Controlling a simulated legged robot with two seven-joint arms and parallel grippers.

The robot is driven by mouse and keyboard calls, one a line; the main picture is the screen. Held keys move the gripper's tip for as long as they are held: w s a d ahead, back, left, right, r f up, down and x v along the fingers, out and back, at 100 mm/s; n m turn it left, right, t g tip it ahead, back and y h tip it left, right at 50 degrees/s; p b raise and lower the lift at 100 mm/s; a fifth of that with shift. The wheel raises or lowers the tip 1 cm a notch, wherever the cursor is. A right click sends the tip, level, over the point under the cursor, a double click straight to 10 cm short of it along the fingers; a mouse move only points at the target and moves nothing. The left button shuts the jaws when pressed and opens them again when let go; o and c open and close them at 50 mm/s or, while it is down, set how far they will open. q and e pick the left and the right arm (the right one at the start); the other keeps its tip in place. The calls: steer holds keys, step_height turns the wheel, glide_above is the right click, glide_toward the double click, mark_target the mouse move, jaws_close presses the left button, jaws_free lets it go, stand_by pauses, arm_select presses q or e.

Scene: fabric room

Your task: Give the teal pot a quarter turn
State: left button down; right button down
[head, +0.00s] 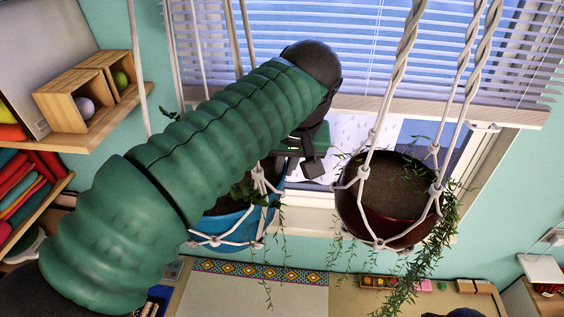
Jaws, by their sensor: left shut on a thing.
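The teal pot (232,226) hangs in a white rope hanger left of centre, in front of the window. It holds dark soil and a trailing green plant. My left arm, in a green ribbed sleeve, crosses in front of it and hides much of its left and upper part. My left gripper (301,167) is at the pot's upper right edge, shut on it, though the exact contact is dark and partly hidden. My right gripper is not in view.
A brown pot (390,205) with trailing vines hangs close on the right in its own ropes (385,105). Window blinds (420,60) are behind. Wooden shelves (90,95) with boxes and folded fabric stand at the left. A table with a patterned-edge mat (255,292) lies below.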

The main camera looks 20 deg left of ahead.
arm_select(q)
steer(key=shift+d, duration=0.3)
steer(key=c, duration=1.6)
jaws_free()
steer(key=shift+a, duration=0.2)
steer(key=shift+w+a, duration=0.1)
steer(key=p+v, duration=0.1)
steer(key=v, duration=1.5)
steer(key=shift+r+p, duration=0.3)
steer(key=shift+p, duration=0.1)
